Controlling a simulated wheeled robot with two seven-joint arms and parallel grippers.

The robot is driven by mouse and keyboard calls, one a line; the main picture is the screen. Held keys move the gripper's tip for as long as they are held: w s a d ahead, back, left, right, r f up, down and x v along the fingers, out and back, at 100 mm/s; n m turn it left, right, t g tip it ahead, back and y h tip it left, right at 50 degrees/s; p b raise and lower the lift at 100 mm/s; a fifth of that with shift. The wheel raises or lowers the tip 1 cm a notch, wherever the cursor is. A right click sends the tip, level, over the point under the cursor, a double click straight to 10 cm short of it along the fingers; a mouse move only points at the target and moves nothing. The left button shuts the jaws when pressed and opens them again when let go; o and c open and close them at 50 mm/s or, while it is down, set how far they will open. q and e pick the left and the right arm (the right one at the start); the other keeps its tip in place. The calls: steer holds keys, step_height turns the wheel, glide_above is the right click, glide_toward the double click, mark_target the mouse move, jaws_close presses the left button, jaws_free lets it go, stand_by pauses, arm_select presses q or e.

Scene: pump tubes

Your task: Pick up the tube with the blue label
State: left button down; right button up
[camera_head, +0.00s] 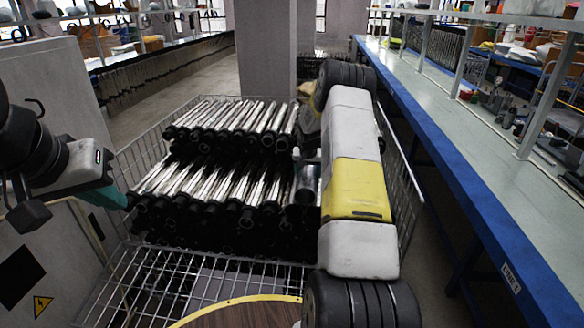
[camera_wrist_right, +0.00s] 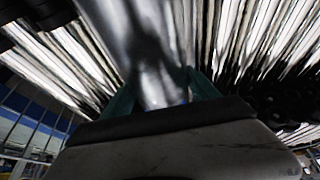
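Rows of shiny silver tubes (camera_head: 215,175) with black ends lie in the wire basket. In the right wrist view, a smooth grey tube (camera_wrist_right: 158,50) runs between the teal fingers of my right gripper (camera_wrist_right: 165,95), which look closed on it. A trace of blue shows on it near the fingers; a full label cannot be made out. A thicker grey tube (camera_head: 307,183) beside my right arm in the head view appears to be this one. The right fingers are hidden in the head view. My left gripper (camera_head: 118,198) is at the basket's left edge, its finger opening unclear.
The wire basket (camera_head: 130,290) has an empty front part. A long blue-edged bench (camera_head: 450,125) runs along the right. A pillar (camera_head: 264,45) stands behind the basket. A grey cabinet (camera_head: 50,270) is at left, and a round brown top (camera_head: 245,314) at the bottom.

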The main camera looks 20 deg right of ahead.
steer(key=c, duration=1.1)
steer(key=shift+r, duration=0.1)
jaws_close()
